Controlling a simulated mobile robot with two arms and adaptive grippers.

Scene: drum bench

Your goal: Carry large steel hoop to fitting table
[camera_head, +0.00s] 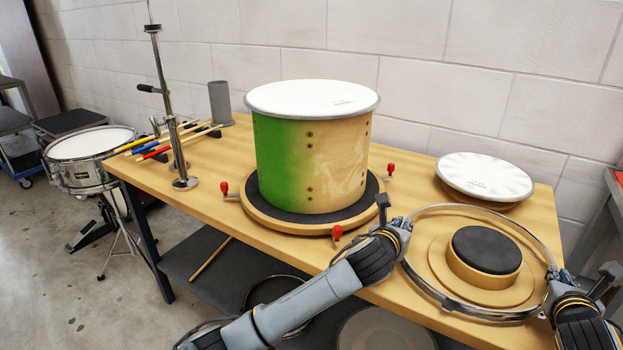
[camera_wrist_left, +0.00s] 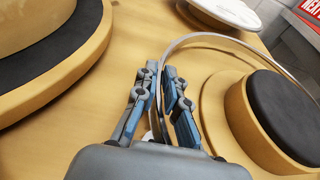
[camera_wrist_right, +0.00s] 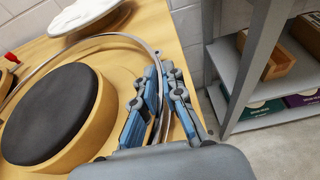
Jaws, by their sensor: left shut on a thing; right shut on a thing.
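The large steel hoop (camera_head: 441,296) is a thin silver ring around the black-topped round wooden block (camera_head: 486,250) at the right of the wooden table (camera_head: 222,227). My left gripper (camera_head: 401,228) is shut on the hoop's left side; the hoop also shows between its fingers in the left wrist view (camera_wrist_left: 161,86). My right gripper (camera_head: 556,278) is shut on the hoop's right side; its fingers show pinching the band in the right wrist view (camera_wrist_right: 164,88). I cannot tell whether the hoop touches the wooden base around the block.
A green and wood drum shell (camera_head: 312,165) with a white head stands on a round turntable (camera_head: 258,212) with red-knobbed clamps. A white drumhead (camera_head: 484,176) lies behind the hoop. Drumsticks (camera_head: 175,138), a metal stand (camera_head: 171,110) and a grey cup (camera_head: 220,103) are at the left.

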